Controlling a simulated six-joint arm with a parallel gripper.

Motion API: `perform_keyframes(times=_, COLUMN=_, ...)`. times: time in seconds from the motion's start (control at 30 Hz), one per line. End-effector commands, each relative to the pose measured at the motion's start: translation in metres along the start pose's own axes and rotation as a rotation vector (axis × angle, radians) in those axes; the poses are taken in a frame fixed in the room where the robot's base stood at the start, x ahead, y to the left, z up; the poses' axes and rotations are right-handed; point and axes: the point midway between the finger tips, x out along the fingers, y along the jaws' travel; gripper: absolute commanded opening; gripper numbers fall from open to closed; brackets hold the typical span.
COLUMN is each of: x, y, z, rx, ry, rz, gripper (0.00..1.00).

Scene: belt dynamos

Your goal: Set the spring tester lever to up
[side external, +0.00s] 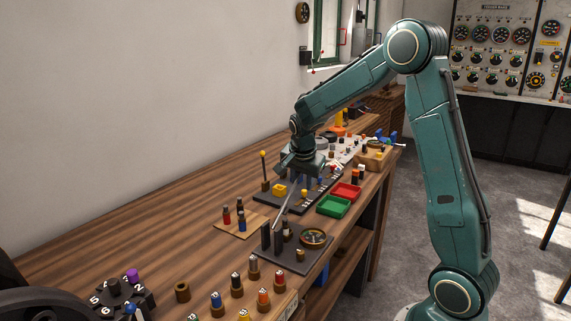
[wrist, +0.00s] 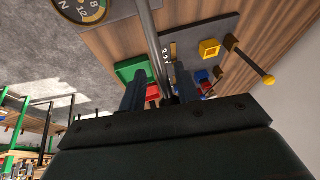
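The spring tester is a dark base plate (side external: 300,262) with two dark posts and a round dial (side external: 313,237); the dial, marked N, also shows in the wrist view (wrist: 82,8). Its lever seems to be the grey rod (side external: 283,212) slanting up from the posts toward my gripper (side external: 298,186). In the wrist view the rod (wrist: 152,38) runs down between the two fingers of my gripper (wrist: 160,88). The fingers stand apart, with gaps beside the rod, so I see no firm grip. The rod's far end is hidden at the gripper.
A green tray (side external: 333,206) and a red tray (side external: 346,191) lie right of my gripper. A yellow-knobbed stick (side external: 263,170) stands left of it. A board with small coloured pegs (side external: 238,222) lies left of the tester. Several pegs (side external: 264,299) stand in front.

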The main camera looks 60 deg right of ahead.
Motion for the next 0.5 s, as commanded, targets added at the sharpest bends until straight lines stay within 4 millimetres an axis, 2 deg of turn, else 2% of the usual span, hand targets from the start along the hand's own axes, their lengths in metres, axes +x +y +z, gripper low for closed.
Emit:
perform_keyframes(times=0.03, x=0.004, y=0.003, z=-0.005, rx=0.015, ry=-0.015, rz=0.004, gripper=0.3)
perform_keyframes(times=0.5, x=0.04, y=0.01, z=-0.005, rx=0.057, ry=-0.229, rz=0.006, gripper=0.3)
